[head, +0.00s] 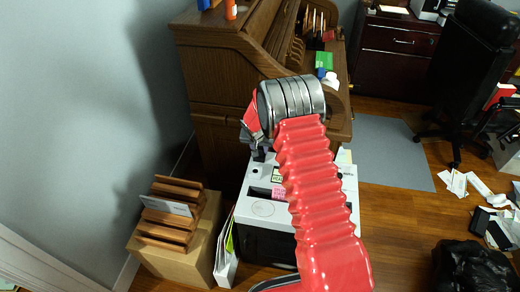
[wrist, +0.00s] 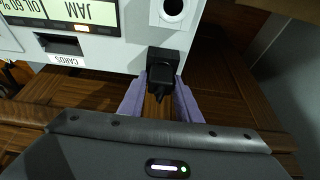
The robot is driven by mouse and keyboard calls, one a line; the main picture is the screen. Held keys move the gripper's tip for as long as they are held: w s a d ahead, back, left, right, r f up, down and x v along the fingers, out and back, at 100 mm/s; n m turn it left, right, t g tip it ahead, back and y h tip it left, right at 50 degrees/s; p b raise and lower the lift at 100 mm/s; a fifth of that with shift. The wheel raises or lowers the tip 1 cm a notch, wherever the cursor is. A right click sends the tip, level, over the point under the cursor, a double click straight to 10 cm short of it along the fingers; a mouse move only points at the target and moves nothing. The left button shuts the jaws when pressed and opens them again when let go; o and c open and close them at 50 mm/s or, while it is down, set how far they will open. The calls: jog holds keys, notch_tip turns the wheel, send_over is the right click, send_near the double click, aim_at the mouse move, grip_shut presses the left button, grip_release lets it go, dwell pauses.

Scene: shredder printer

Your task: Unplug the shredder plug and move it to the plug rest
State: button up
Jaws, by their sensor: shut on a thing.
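The black plug (wrist: 162,68) sits at the edge of the white shredder top in the wrist view. My gripper (wrist: 160,88) has its purple fingers on both sides of the plug and is shut on it. I cannot tell whether the plug is still seated in a socket. In the head view my gripper (head: 257,143) is at the back of the white shredder (head: 258,208), its fingertips mostly hidden. A white ring with a dark hole (wrist: 172,8) lies just beyond the plug; I cannot tell whether it is the plug rest.
A wooden roll-top desk (head: 215,60) stands close behind the shredder. A box with a wooden letter rack (head: 175,215) and white folders (head: 226,262) are on its left. An office chair (head: 470,70), scattered papers and a black bag (head: 472,268) are on the right.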

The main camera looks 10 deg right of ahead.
jog(key=shift+c, duration=0.8)
jog(key=o, duration=0.9)
jog(key=shift+o, duration=0.2)
jog(key=v, duration=1.4)
jog(key=shift+f, duration=0.1)
